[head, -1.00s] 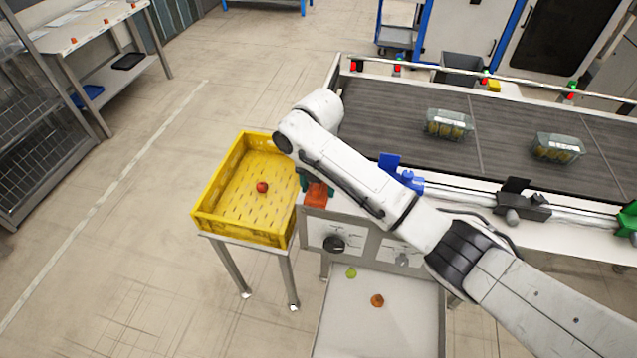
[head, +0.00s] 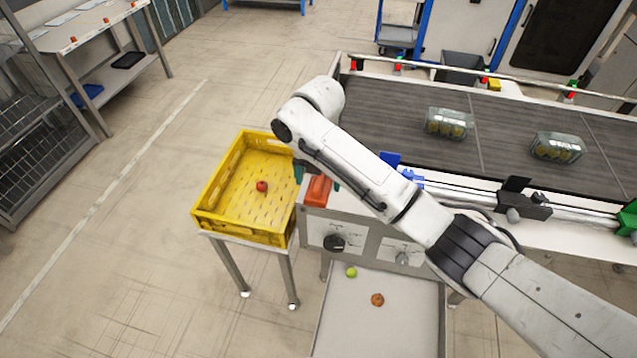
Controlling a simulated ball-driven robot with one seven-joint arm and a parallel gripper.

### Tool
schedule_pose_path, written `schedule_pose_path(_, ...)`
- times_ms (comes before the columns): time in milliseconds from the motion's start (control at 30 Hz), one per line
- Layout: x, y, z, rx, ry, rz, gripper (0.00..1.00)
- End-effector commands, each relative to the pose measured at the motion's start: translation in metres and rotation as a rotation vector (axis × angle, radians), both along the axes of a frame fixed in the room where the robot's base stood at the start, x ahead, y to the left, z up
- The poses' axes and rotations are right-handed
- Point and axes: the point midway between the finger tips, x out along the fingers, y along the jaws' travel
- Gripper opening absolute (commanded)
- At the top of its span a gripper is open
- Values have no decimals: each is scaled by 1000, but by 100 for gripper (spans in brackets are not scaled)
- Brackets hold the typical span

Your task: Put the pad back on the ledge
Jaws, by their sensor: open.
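The orange-red pad (head: 317,192) lies on the ledge (head: 348,206) at the near left corner of the conveyor, just above the control panel. My gripper (head: 316,179) is open, its teal fingertips showing to the left and right of the pad's far end. The arm hides most of the gripper. I cannot tell whether the fingertips touch the pad.
A yellow crate (head: 212,222) with a red apple (head: 262,186) stands on a stand left of the ledge. Clear boxes (head: 446,123) (head: 557,147) sit on the belt (head: 385,110). A lower tray (head: 345,320) holds a green and an orange fruit.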

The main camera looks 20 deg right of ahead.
Motion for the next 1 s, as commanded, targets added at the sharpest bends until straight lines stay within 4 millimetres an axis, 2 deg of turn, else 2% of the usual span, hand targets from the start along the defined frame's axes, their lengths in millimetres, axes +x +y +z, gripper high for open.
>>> schedule_pose_path(300,1,-1,69,-2,-4,1,84)
schedule_pose_path(433,1,-1,88,-2,-2,0,84)
schedule_pose_path(700,0,0,99,-1,-1,0,84)
schedule_pose_path(900,-1,2,97,4,0,-4,84)
schedule_pose_path(1000,-6,13,89,32,-5,-47,84)
